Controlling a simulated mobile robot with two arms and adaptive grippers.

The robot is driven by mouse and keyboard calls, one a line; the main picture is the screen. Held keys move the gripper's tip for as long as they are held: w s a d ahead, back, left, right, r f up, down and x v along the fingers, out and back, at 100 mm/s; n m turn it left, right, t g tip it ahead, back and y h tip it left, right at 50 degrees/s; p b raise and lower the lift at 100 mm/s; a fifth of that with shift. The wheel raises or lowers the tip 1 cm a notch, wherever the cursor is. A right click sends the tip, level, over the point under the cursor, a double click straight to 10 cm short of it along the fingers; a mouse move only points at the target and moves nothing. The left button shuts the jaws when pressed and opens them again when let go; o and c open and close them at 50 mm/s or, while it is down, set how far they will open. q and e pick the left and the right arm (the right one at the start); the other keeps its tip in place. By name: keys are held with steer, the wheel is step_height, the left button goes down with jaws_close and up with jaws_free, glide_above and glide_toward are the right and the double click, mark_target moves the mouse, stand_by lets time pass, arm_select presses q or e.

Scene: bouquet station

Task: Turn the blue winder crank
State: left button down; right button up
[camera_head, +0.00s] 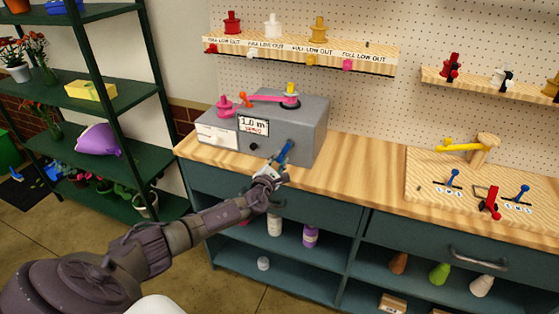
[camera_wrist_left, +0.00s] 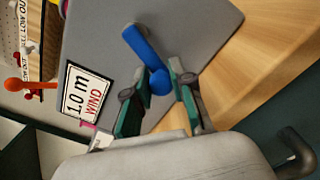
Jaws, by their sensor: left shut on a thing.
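The grey winder box (camera_head: 310,123) stands on the wooden counter and carries a label (camera_head: 253,124) reading "1.0 m WIND". The blue crank (camera_head: 284,152) is on the front face of the box. In the left wrist view the blue crank (camera_wrist_left: 147,49) runs slanting down to a round knob (camera_wrist_left: 160,82). My left gripper (camera_head: 272,170) reaches the crank from the front; in the left wrist view its fingers (camera_wrist_left: 162,88) are shut on the knob, one on either side. My right gripper is not in view.
Pink and yellow spools (camera_head: 290,92) sit on top of the box with an orange-knobbed lever (camera_head: 243,97). A wooden board with small levers (camera_head: 440,190) lies at the right of the counter (camera_head: 350,175). The counter between is clear. A drawer handle (camera_wrist_left: 296,150) juts out below.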

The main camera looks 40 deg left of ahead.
arm_select(q)
steer(key=c, duration=1)
jaws_free()
steer(key=shift+a, duration=0.1)
steer(key=v, duration=1.2)
steer(key=shift+r, duration=0.1)
steer(key=s+a+f+n+g+y, duration=0.1)
steer(key=s+f+n+g, duration=0.2)
steer(key=f+n, duration=0.5)
steer(key=s+a+f+n+g, duration=0.1)
steer(key=s+f+n+g, duration=0.25)
steer(key=f, duration=0.75)
steer(key=s+d+f+n+g+h, duration=0.1)
steer(key=s+d+f+n+g, duration=0.25)
steer(key=s+f+n, duration=0.8)
steer(key=s+d+f+n+g+h, duration=0.1)
steer(key=s+d+f+n, duration=0.4)
steer(key=s, duration=0.5)
steer(key=s+d+f+n+g+h, duration=0.1)
steer(key=s+d+f+n+g, duration=0.2)
steer(key=s+d+f+n, duration=0.3)
steer(key=s+d+f+n+g+h, duration=0.2)
steer(key=s+d+f+n, duration=0.3)
steer(key=s, duration=1)
steer(key=shift+d+f+n+g, duration=0.15)
steer(key=shift+d+f, duration=0.1)
steer(key=shift+f, duration=0.5)
steer(key=shift+d+f+n+g, duration=0.15)
steer(key=shift+d+f, duration=0.1)
steer(key=shift+f, duration=0.45)
